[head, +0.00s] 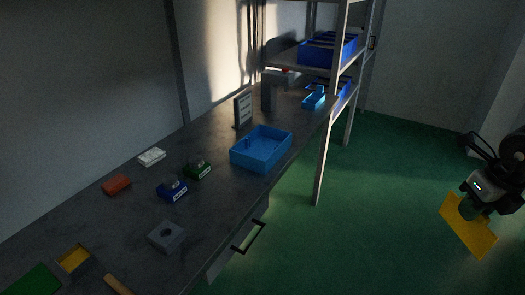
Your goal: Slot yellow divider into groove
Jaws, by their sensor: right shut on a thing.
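My right gripper (469,207) is at the right edge of the head view, shut on a flat yellow divider (474,234). It holds the divider tilted in the air over the green floor, well clear of the bench. A blue open bin (246,160) stands on the dark bench near its front edge. A short raised piece shows inside the bin, but I cannot make out a groove at this distance. My left gripper is not in view.
The bench (130,222) carries a grey block with a hole (166,236), blue (172,190) and green (197,170) labelled holders, a red block (117,185) and a small sign (243,108). Shelving with blue bins (326,50) stands behind. Open floor lies between gripper and bench.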

